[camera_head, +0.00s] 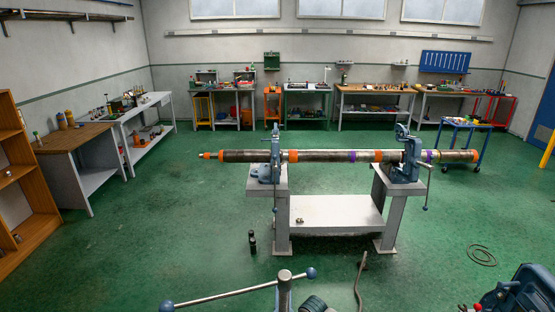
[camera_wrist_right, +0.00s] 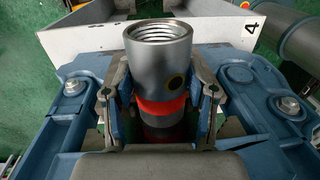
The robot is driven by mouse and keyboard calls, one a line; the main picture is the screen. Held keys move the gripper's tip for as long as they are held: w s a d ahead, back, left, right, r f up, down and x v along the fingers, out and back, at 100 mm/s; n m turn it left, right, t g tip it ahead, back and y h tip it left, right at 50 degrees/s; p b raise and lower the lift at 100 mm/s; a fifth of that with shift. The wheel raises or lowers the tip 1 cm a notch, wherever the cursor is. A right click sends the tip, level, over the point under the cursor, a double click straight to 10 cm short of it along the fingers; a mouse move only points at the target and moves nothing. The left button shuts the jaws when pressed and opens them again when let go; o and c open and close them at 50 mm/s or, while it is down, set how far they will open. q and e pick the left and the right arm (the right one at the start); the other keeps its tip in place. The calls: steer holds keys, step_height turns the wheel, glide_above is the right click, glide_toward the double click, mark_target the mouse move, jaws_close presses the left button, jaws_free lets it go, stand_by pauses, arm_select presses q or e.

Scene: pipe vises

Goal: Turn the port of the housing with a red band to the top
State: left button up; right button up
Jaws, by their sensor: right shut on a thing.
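In the right wrist view, my right gripper (camera_wrist_right: 160,98) is shut on a grey metal housing (camera_wrist_right: 150,60) with a red band (camera_wrist_right: 160,107). One finger lies on each side, around the level of the band. The housing's open threaded end is at the top of the picture. The lower part of the housing is hidden by the gripper. In the head view I cannot make out the housing clearly. My left gripper is not in view.
A white box (camera_wrist_right: 85,42) marked 4 is beyond the housing, and a grey pipe (camera_wrist_right: 296,42) is at right. In the head view, a long banded pipe (camera_head: 325,156) lies across two vises on a stand. A vise handle (camera_head: 235,292) is in the foreground.

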steer(key=shift+w+a+g, duration=0.2)
steer(key=shift+g, duration=0.2)
steer(key=shift+b, duration=0.35)
steer(key=shift+d+g, duration=0.2)
steer(key=shift+g, duration=0.4)
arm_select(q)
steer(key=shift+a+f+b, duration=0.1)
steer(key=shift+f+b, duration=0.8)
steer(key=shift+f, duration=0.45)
arm_select(e)
steer(key=shift+g, duration=0.6)
steer(key=shift+w+f+g+b, duration=0.15)
steer(key=shift+g+b, duration=0.35)
steer(key=shift+b, duration=0.55)
arm_select(q)
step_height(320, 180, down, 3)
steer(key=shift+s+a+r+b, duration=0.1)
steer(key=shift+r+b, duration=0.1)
steer(key=shift+b, duration=0.1)
arm_select(e)
steer(key=o, duration=1.4)
